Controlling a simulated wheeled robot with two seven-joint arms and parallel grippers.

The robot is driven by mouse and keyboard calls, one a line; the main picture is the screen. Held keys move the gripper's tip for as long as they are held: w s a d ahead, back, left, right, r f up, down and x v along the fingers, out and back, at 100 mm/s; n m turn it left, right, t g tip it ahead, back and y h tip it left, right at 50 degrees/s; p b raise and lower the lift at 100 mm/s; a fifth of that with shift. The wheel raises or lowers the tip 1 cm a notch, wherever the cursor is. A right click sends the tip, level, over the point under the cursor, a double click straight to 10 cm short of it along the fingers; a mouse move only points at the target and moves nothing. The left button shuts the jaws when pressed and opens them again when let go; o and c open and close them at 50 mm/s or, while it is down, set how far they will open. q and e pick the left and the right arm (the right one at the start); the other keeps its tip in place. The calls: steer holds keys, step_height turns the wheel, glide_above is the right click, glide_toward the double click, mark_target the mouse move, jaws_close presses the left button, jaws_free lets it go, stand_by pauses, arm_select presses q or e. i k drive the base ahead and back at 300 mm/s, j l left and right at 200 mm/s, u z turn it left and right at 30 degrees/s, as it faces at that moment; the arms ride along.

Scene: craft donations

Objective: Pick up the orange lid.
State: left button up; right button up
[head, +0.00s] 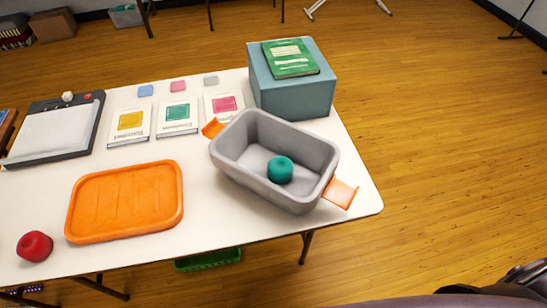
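The orange lid (125,202) lies flat on the white table, left of the grey bin. It is a rounded rectangle with a raised rim and shallow grooves, and nothing lies on it. The grey bin (232,176) stands open on the table with orange handles at its two ends. A teal yarn ball or similar round thing (280,169) sits inside it. Neither of my grippers shows in the head view. Only a dark part, probably of my own arm, shows at the lower right edge.
A red round thing (35,246) sits near the lid's lower left. Three white booklets (178,118) lie behind the lid, and a paper trimmer (56,132) is at the left. A blue-grey box (292,92) bears a green book (290,58). The table's front edge is just below the lid.

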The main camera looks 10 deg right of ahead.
mark_target(139, 199)
steer(key=u, duration=1.05)
steer(key=i+z, duration=0.1)
steer(key=z, duration=1.3)
steer(key=i+u, duration=0.1)
steer(key=u, duration=0.3)
steer(key=l+u, duration=0.1)
steer(key=u, duration=0.3)
steer(key=i+l+u, duration=0.1)
steer(key=u, duration=0.3)
steer(key=l+u, duration=0.15)
steer(key=u, duration=0.25)
